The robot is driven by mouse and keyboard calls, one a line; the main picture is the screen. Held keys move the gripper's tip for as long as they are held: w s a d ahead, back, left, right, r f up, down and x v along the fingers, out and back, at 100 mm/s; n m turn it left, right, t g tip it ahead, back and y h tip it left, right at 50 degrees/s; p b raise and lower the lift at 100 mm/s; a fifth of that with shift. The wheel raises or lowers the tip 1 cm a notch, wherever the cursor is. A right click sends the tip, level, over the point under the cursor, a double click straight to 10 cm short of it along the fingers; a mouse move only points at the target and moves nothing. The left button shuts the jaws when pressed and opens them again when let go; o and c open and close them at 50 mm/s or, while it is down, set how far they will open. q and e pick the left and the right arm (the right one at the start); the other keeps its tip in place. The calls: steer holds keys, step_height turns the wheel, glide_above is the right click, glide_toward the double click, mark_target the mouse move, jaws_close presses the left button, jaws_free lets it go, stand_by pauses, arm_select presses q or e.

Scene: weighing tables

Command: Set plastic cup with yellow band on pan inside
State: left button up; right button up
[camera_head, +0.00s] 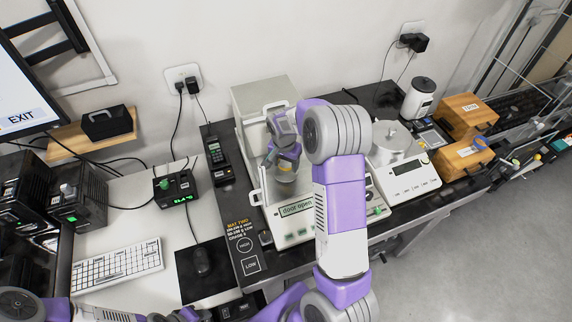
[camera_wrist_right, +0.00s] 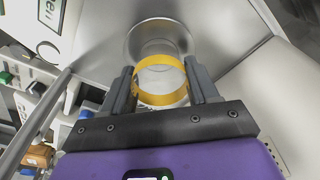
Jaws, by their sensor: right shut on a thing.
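A clear plastic cup with a yellow band (camera_wrist_right: 160,82) is between the fingers of my right gripper (camera_wrist_right: 162,88), which is shut on it. In the head view the cup (camera_head: 286,174) shows just below the gripper, inside the open chamber of the balance (camera_head: 262,96). The round metal pan (camera_wrist_right: 132,42) lies just beyond the cup in the wrist view, partly seen through it. I cannot tell whether the cup touches the pan. The balance display (camera_head: 297,209) reads "door open". My left gripper is not in view; only parts of that arm show at the bottom left.
A second balance (camera_head: 402,172) with a round pan stands right of my right arm. Wooden boxes (camera_head: 467,114) and a white jar-like device (camera_head: 419,98) stand farther right. A handheld device (camera_head: 214,152) lies left of the chamber.

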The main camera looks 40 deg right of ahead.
steer(key=shift+w+f, duration=0.1)
steer(key=shift+f, duration=0.4)
steer(key=shift+f, duration=0.15)
steer(key=o, duration=1.1)
steer(key=shift+o, duration=0.2)
steer(key=shift+r, duration=0.5)
step_height(320, 180, up, 11)
steer(key=a+p, duration=0.1)
steer(key=shift+s+a+r, duration=0.15)
steer(key=shift+s+r, duration=0.05)
steer(key=shift+s, duration=0.2)
